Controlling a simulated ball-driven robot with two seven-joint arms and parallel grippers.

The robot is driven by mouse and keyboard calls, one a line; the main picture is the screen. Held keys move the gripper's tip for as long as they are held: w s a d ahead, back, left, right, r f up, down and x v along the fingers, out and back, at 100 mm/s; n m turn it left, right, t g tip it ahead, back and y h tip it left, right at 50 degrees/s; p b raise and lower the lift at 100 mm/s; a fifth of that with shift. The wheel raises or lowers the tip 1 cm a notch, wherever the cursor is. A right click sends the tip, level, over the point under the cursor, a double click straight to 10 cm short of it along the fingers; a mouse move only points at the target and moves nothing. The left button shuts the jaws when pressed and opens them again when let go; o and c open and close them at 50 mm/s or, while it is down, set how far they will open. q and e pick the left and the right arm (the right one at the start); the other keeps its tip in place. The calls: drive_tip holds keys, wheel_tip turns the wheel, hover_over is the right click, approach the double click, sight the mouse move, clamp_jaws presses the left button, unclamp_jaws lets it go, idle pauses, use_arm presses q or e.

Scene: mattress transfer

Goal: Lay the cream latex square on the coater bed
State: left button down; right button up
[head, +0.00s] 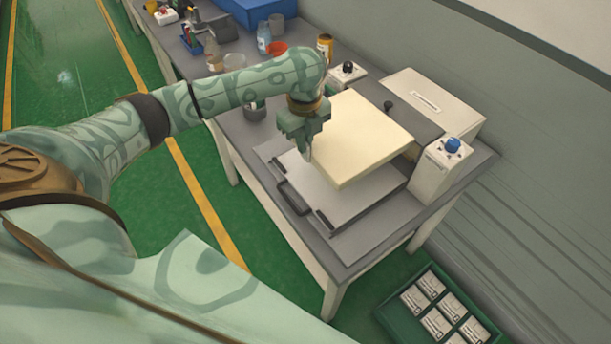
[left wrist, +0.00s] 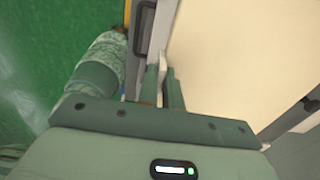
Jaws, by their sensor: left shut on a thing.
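The cream latex square (head: 362,138) is a thick, flat slab over the coater bed (head: 350,205), a pale flat plate on the bench. It covers the back part of the bed, and its front right edge appears a little above the plate. My left gripper (head: 308,150) is shut on the slab's left edge. In the left wrist view the fingers (left wrist: 165,88) are close together at the left edge of the cream slab (left wrist: 235,60). The slab hides what lies under it. My right gripper is not in view.
A white control box with a blue knob (head: 452,146) stands right of the bed, and a long white housing (head: 432,98) behind it. A black handle (head: 293,198) is at the bed's front. Cups and bottles crowd the bench's far end. A green crate (head: 440,312) sits on the floor.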

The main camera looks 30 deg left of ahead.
use_arm(q)
wheel_tip(320, 180, down, 13)
drive_tip(key=b, duration=0.4)
drive_tip(key=shift+f+b, duration=0.15)
drive_tip(key=shift+b, duration=0.15)
drive_tip(key=c, duration=1.6)
unclamp_jaws()
drive_tip(key=shift+o, duration=0.2)
wheel_tip(320, 180, up, 12)
drive_tip(key=p, duration=0.4)
drive_tip(key=shift+p, duration=0.3)
